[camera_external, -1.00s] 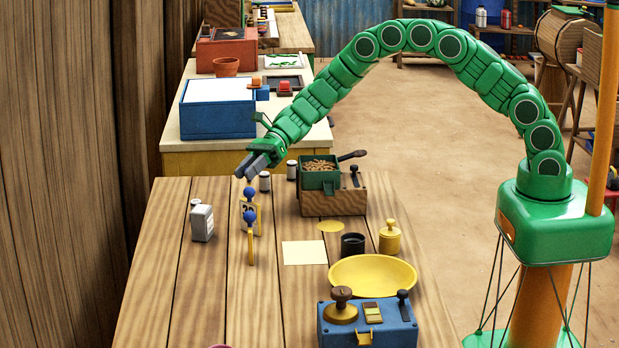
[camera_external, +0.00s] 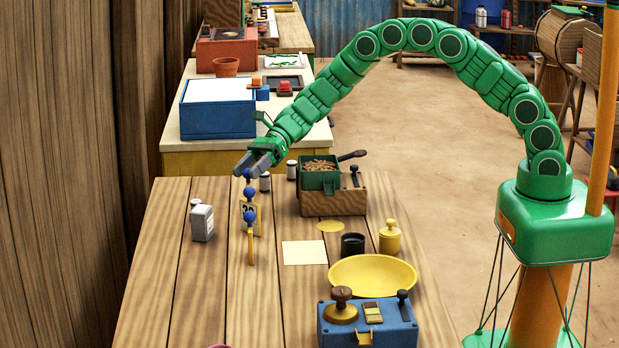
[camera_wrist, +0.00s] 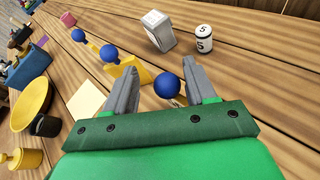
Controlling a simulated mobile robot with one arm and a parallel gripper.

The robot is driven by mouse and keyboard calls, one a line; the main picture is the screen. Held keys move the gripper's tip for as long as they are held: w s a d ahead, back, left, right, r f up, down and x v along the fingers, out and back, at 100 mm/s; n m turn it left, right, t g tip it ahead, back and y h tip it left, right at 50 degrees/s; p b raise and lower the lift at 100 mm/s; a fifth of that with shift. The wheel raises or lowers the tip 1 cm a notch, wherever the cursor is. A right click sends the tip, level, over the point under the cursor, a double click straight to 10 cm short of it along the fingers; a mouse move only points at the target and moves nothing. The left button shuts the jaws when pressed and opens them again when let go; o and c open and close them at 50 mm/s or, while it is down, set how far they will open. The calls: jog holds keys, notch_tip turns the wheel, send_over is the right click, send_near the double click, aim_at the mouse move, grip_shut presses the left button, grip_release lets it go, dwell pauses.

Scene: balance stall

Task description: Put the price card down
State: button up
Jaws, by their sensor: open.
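The price card (camera_external: 258,214) is a small yellow-edged card with dark digits. It stands on the plank table beside a yellow post (camera_external: 251,250) and several blue balls. One blue ball (camera_wrist: 167,84) shows between the fingers in the wrist view. I cannot tell whether the fingers touch it. Nothing is seen clamped in the fingers.
A wooden box with a green tray (camera_external: 319,179) stands to the right. Nearer are a pale sheet (camera_external: 304,253), a black cup (camera_external: 352,245), a yellow bowl (camera_external: 344,279) and a blue box (camera_external: 336,331). The left front planks look clear.

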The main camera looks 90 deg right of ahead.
jog(key=v, duration=1.1)
jog(key=shift+r, duration=0.15)
jog(key=s+a+r+n+g, duration=0.2)
jog(key=s+a+r+n, duration=0.2)
jog(key=a, duration=0.3)
jog(key=s+a+r+n+g, duration=0.2)
jog(key=s+a+r+n, duration=0.15)
jog(key=a, duration=0.25)
jog(key=s+a+r+n+g+h, duration=0.1)
jog(key=s+a+r+n+g, duration=0.1)
jog(key=s+a+n, duration=0.45)
jog(key=s+a+r+n+g, duration=0.2)
jog(key=s+a+r+g, duration=0.1)
jog(key=s, duration=0.7)
jog(key=s+n+g+h, duration=0.2)
jog(key=s+n+h, duration=0.3)
jog(key=s, duration=1.1)
jog(key=s+d+n+h, duration=0.2)
jog(key=s+d+n, duration=0.1)
jog(key=s, duration=0.4)
jog(key=s+d+n+h, duration=0.2)
jog(key=s+d+n, duration=0.1)
jog(key=s, duration=0.5)
jog(key=shift+d+r+n, duration=0.25)
jog(key=shift+d+n, duration=0.1)
jog(key=shift+n, duration=0.45)
